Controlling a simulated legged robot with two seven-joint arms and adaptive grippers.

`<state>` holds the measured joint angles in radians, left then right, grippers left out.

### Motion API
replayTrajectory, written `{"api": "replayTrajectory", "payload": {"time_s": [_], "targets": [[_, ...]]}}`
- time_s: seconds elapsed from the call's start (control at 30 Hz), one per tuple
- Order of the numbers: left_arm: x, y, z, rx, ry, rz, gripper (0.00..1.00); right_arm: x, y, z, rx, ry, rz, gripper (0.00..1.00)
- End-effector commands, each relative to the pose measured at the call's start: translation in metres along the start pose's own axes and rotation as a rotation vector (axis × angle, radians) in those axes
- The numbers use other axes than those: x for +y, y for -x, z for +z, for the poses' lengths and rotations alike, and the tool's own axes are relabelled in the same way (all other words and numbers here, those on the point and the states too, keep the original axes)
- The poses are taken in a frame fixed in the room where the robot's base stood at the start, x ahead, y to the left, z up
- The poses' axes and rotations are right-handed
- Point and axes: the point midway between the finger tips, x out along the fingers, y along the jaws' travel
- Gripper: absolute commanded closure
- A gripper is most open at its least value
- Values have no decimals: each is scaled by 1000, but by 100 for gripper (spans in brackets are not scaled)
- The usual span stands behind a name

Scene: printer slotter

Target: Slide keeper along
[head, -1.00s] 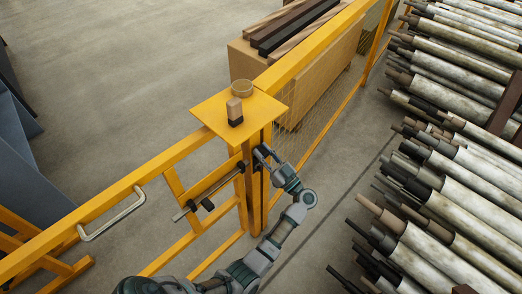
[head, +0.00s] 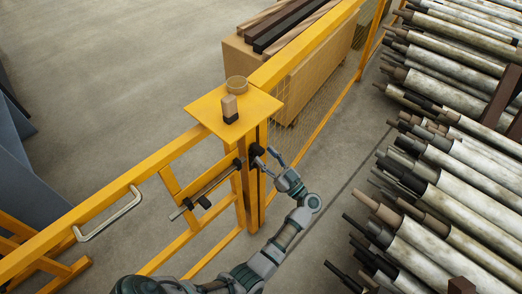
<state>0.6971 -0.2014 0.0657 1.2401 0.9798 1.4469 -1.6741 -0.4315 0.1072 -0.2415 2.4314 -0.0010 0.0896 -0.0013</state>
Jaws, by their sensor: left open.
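A yellow gate carries a grey sliding bolt (head: 212,186) with a small black handle (head: 204,202). The bolt slopes up toward a black guide (head: 238,162) near the gate's edge. On the yellow post beside it is a small dark block (head: 256,150), which looks like the keeper. My left gripper (head: 266,158) is open just right of this block, with its fingers pointing toward the post. I cannot tell whether a finger touches the block. My right gripper is not in view.
A mesh fence (head: 305,85) runs up right. Stacked rollers (head: 450,150) fill the right side. A white pull handle (head: 110,216) is on the gate rail.

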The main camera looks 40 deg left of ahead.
Motion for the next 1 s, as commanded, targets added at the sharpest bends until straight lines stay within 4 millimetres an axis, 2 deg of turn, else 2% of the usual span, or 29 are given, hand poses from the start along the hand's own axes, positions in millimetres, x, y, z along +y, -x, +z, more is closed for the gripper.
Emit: {"api": "replayTrajectory", "payload": {"time_s": [0.03,0.2,0.4,0.57,1.0], "targets": [[1,14,1,-4,-2,3,48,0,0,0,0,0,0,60],[1,51,1,-4,-1,3,48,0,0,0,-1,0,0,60],[1,79,1,-2,-2,2,48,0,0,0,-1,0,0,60],[1,85,1,-1,0,0,48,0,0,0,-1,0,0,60],[1,85,1,0,0,1,48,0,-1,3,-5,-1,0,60]]}}
